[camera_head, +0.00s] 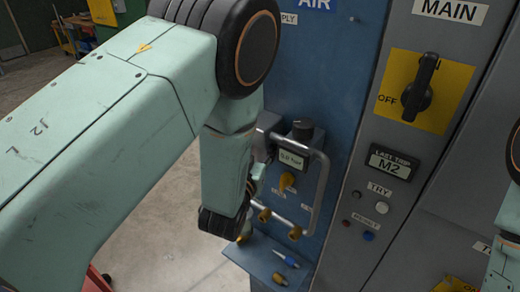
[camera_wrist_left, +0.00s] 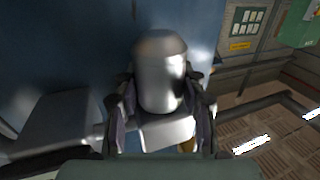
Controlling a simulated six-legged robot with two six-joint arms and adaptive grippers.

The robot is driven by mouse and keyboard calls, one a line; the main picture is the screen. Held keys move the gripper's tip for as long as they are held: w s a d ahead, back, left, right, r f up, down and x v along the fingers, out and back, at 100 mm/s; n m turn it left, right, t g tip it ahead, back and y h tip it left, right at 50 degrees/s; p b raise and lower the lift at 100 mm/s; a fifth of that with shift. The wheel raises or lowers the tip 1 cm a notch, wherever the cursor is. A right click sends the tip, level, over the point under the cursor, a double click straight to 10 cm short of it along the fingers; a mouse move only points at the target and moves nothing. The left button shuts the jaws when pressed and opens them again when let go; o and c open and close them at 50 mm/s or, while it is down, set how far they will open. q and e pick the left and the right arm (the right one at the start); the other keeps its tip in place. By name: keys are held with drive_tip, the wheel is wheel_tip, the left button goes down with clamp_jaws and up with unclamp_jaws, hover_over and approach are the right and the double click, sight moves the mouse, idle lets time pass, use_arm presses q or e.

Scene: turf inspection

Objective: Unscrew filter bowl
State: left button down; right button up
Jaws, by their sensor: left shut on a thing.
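The filter bowl (camera_wrist_left: 161,75) is a shiny metal cylinder with a rounded end, in the middle of the left wrist view. My left gripper (camera_wrist_left: 162,105) is shut on it, with one dark finger along each side. In the head view my left arm comes in from the left and hides the bowl.
A blue shelf (camera_head: 250,262) below holds small fittings. The main switch (camera_head: 417,95) is at the right. Open floor (camera_head: 170,255) lies left of the panel.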

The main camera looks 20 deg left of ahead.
use_arm(q)
drive_tip(key=shift+m+h+b, duration=0.5)
drive_tip(key=shift+h, duration=0.3)
drive_tip(key=shift+m+g+h+b, duration=0.4)
drive_tip(key=shift+m+h, duration=0.3)
drive_tip(key=shift+h, duration=0.4)
drive_tip(key=shift+d+m+h, duration=0.1)
drive_tip(key=shift+m+h, duration=0.5)
drive_tip(key=shift+h, duration=0.3)
drive_tip(key=shift+m+g+h, duration=0.7)
drive_tip(key=shift+m+h, duration=0.1)
drive_tip(key=shift+h, duration=0.3)
drive_tip(key=m+g+h, duration=0.2)
drive_tip(key=h, duration=0.1)
drive_tip(key=shift+d+m, duration=0.1)
drive_tip(key=shift+m, duration=0.2)
drive_tip(key=shift+f, duration=0.1)
